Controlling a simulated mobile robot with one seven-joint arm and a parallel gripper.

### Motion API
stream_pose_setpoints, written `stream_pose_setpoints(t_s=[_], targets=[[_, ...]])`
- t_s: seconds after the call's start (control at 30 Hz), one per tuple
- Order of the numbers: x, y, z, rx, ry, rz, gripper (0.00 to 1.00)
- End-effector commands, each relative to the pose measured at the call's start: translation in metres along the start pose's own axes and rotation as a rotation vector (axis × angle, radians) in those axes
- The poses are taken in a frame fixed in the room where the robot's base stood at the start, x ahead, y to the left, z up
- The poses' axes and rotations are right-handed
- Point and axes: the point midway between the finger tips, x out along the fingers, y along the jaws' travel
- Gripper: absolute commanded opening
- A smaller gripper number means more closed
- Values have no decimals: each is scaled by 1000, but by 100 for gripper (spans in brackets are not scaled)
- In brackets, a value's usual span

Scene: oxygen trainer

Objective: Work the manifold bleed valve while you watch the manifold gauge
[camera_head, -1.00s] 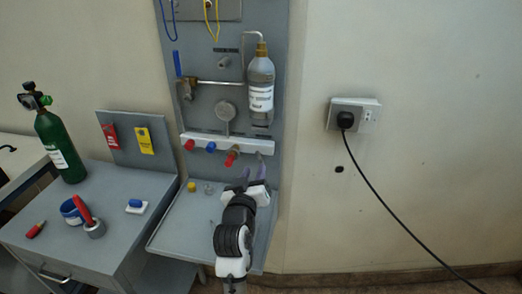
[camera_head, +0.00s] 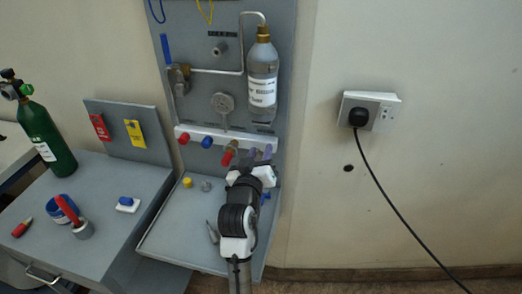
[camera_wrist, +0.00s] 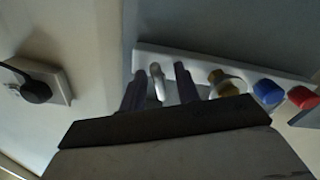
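The manifold (camera_head: 192,133) is a white bar on the grey upright panel, with red and blue knobs and a brass fitting with a red end. The round grey manifold gauge (camera_head: 222,103) is above it; its reading is too small to make out. A small silver lever (camera_wrist: 157,82), apparently the bleed valve, is at the manifold's end beyond the brass fitting (camera_wrist: 225,84). My gripper (camera_head: 259,153) is at the manifold's right end. In the wrist view its two dark fingers (camera_wrist: 160,84) are apart, one either side of the lever, with visible gaps. Contact cannot be confirmed.
A grey bottle (camera_head: 262,80) hangs above the manifold. The tray (camera_head: 165,235) below holds small fittings. A side bench (camera_head: 110,180) on the left carries a green cylinder (camera_head: 45,135) and tools. A wall socket (camera_head: 375,112) with a black cable is on the right.

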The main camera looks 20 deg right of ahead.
Motion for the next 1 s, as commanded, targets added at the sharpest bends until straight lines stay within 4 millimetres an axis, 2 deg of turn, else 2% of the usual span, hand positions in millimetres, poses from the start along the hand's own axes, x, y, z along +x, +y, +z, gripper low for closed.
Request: stream_pose_setpoints(t_s=[0.17,0.4,0.43,0.67,1.0], targets=[[0,0,0,0,0,0,32],[0,0,0,0,0,0,2],[0,0,0,0,0,0,0],[0,0,1,30,1,0,0],[0,0,1,365,4,0,0]])
